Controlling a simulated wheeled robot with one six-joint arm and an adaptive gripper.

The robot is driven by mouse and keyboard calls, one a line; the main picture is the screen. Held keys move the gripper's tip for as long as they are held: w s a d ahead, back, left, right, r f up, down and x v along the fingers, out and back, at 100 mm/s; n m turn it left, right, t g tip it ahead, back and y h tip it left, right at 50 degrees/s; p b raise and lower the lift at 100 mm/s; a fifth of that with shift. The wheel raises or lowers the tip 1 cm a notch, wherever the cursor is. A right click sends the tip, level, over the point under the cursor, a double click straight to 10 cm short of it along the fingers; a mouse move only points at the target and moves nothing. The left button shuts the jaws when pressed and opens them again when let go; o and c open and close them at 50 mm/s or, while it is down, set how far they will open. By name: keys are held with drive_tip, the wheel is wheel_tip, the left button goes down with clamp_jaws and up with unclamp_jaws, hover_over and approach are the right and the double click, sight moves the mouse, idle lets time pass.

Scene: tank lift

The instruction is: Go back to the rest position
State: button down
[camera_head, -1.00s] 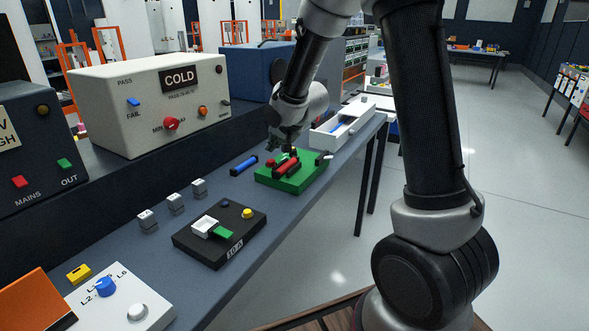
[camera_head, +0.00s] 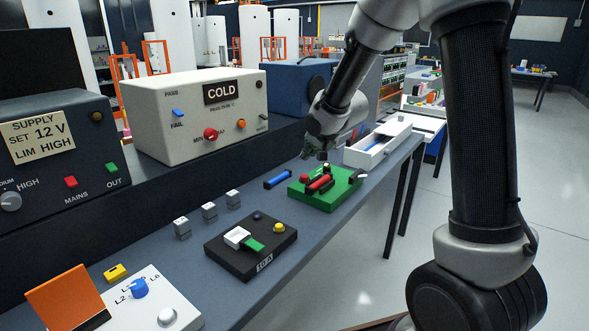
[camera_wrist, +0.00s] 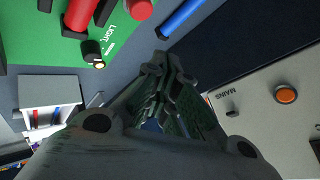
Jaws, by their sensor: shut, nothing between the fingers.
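My gripper (camera_head: 316,155) is shut and empty. In the head view it hangs above the bench, just behind the green board and near the blue cylinder. In the wrist view the closed fingers (camera_wrist: 163,72) show in the middle, pointing up the picture. A blue cylinder (camera_head: 278,179) lies on the bench left of the board, apart from my gripper.
The white COLD box (camera_head: 190,140) and a blue box (camera_head: 300,82) stand behind on a raised shelf. A white open tray (camera_head: 372,158) is right of my gripper. A black 10 A unit (camera_head: 238,262) and small grey blocks sit nearer. The floor at right is clear.

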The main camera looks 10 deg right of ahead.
drive_tip(key=s+d+r+n+g+h, duration=0.1)
drive_tip(key=s+d+r, duration=0.4)
drive_tip(key=s, duration=0.4)
drive_tip(key=s+d+r+n+g+h, duration=0.15)
drive_tip(key=s+d+r, duration=0.3)
drive_tip(key=s, duration=0.45)
drive_tip(key=s+d+n+g, duration=0.1)
drive_tip(key=s+n+g, duration=0.1)
drive_tip(key=s, duration=1.8)
drive_tip(key=shift+d+r+n, duration=0.15)
drive_tip(key=shift+d+n, duration=0.25)
drive_tip(key=shift+n, duration=0.45)
